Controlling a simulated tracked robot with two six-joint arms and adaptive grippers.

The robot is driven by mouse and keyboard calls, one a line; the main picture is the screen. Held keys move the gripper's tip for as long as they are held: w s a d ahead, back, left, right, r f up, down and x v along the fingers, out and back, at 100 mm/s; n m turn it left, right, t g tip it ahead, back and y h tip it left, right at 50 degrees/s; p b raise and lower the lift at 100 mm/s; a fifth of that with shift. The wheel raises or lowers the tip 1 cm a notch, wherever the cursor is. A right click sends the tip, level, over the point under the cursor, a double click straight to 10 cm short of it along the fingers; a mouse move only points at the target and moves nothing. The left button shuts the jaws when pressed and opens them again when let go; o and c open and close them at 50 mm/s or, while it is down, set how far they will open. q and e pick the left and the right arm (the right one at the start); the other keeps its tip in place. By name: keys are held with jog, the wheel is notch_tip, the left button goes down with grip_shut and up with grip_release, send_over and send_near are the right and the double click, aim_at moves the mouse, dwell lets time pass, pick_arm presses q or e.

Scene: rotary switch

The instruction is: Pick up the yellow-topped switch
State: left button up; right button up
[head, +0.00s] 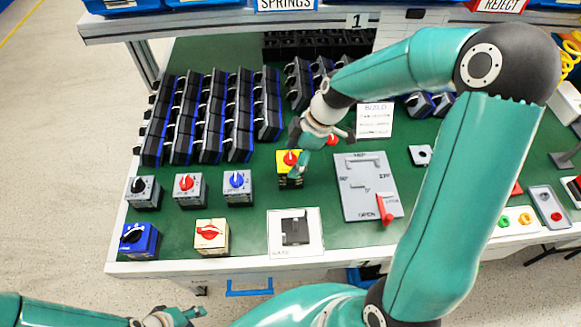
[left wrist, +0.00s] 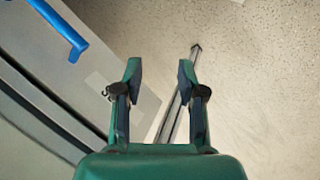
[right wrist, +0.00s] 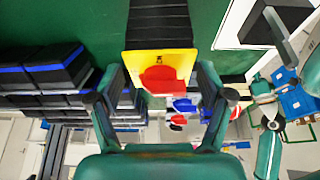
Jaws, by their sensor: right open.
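The yellow-topped switch (head: 285,181) stands on the green bench mat, with a yellow plate, a red knob and a dark body. My right gripper (head: 312,140) is just above and behind it in the head view. In the right wrist view the switch's yellow top (right wrist: 134,63) shows beyond and between the two spread fingers, which do not close on it. My right gripper is open and empty. My left gripper (head: 188,315) is low in front of the bench.
Grey-topped switches (head: 188,198) stand left of the yellow one, with a blue switch (head: 139,241) and a cream switch (head: 211,246) in front. A grey lever panel (head: 360,205) lies to its right. Rows of black switches (head: 207,130) fill the back left.

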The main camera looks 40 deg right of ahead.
jog(key=shift+x, duration=1.1)
jog(key=c, duration=1.1)
jog(key=shift+r, duration=0.1)
jog(key=shift+c, duration=0.2)
